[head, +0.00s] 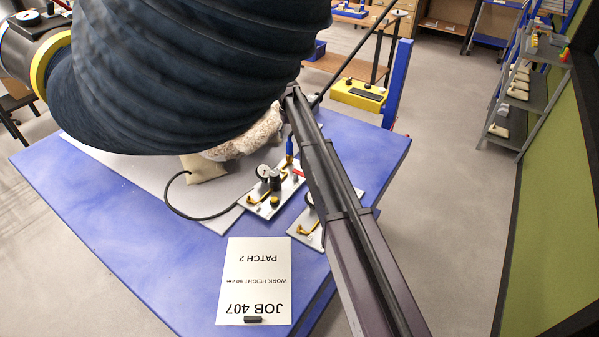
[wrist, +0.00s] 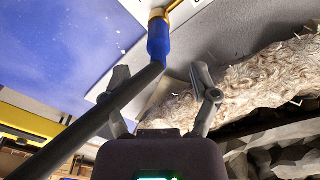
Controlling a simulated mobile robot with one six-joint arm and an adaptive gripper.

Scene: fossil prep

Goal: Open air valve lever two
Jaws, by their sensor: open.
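A valve plate (head: 256,205) lies on the blue table in the head view. It carries a gauge, yellow fittings and a red lever (head: 298,172). A blue handle (head: 289,145) on a yellow stem stands at its far end. In the wrist view a blue handle (wrist: 158,40) with a yellow stem shows ahead of my gripper (wrist: 160,74). My gripper is open, its fingers on either side of the handle's line, and I see no contact. Which lever is number two cannot be read. A second plate (head: 305,230) is partly hidden behind a dark beam. My gripper is hidden in the head view.
A dark beam (head: 345,215) crosses the head view, and a dark bar (wrist: 85,128) crosses the wrist view close to the handle. A pale rough fossil block (wrist: 265,78) lies at right. A job card (head: 255,280) and black hose (head: 185,212) lie on the table (head: 165,270).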

